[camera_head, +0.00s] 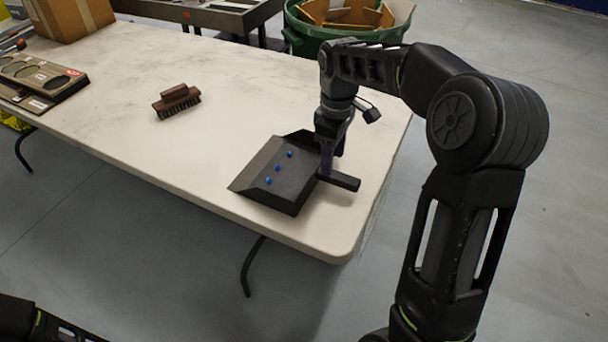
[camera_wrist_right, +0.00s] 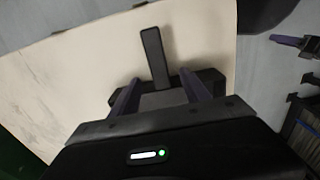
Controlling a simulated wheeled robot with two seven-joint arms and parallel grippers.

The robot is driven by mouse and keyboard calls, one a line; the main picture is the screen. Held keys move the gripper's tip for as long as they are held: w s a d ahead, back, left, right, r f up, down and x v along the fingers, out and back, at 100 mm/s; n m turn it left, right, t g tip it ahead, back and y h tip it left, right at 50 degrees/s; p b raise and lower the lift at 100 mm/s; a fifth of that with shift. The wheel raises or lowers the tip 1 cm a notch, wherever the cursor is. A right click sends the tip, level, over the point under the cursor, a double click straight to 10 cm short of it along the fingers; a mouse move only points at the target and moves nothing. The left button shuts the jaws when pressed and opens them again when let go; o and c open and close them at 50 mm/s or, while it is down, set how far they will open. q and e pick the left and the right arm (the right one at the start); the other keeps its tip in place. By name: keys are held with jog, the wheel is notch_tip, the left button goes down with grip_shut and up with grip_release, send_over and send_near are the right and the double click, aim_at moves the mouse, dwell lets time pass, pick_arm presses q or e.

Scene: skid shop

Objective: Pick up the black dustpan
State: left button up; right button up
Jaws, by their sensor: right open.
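My right gripper (camera_head: 328,172) points down at the joint of handle and pan. In the right wrist view, my two open purple fingers (camera_wrist_right: 160,82) stand apart on either side of the line of the handle (camera_wrist_right: 154,58). I cannot tell whether they touch the dustpan.
A brown brush (camera_head: 176,101) lies on the table (camera_head: 215,75) left of the dustpan. A cardboard box (camera_head: 70,15) and a dark panel with round recesses (camera_head: 40,80) are at the left end. A green bin (camera_head: 330,32) stands behind the table.

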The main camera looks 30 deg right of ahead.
aim_at(332, 178)
jog(key=shift+f, duration=1.25)
jog(key=shift+f, duration=0.1)
notch_tip(332, 178, down, 5)
jog(key=shift+d+f, duration=0.1)
jog(key=shift+d, duration=0.05)
jog(key=shift+s, duration=0.1)
jog(key=shift+c, duration=0.4)
grip_shut()
dwell(0.3)
